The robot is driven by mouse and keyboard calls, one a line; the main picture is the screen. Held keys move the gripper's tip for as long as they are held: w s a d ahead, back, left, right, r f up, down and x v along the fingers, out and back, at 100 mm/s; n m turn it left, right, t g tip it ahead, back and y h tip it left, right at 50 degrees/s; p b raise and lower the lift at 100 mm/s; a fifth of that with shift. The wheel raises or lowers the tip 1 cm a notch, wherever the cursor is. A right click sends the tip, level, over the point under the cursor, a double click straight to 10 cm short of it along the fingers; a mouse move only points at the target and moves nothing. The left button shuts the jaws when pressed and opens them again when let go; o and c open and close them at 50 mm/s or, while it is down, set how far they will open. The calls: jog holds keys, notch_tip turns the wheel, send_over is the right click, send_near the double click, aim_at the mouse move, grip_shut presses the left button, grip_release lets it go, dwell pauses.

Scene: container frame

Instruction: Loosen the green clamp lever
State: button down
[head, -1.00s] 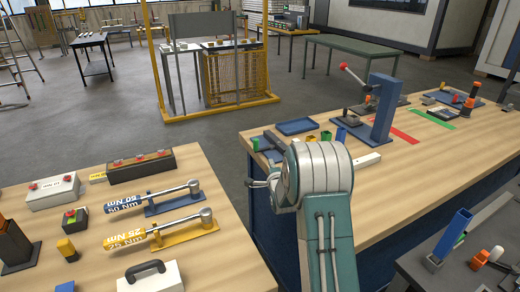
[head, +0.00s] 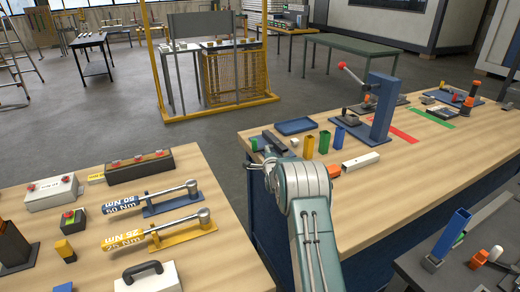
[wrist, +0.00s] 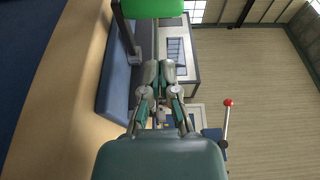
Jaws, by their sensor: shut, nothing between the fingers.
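A green piece, apparently the clamp lever, shows at the top edge of the wrist view (wrist: 153,8), partly cut off, with a dark bar running down from it. In the head view, a small green part (head: 256,145) shows by a dark bar at the bench's left edge; I cannot tell for sure if it is the same piece. My gripper (wrist: 160,72) is shut and empty. It lies below the green piece in the wrist picture, with a visible gap in the picture. In the head view my arm hides most of the gripper.
A blue press (head: 383,105) with a red-knobbed handle (head: 342,65) stands on the right bench. Yellow (head: 309,146) and green (head: 324,142) blocks, a white bar (head: 361,162) and a blue tray (head: 296,126) lie nearby. Torque wrenches (head: 170,198) lie on the left bench.

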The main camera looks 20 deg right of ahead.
jog(key=shift+w+a, duration=1.15)
jog(key=shift+w, duration=0.3)
jog(key=shift+d, duration=0.15)
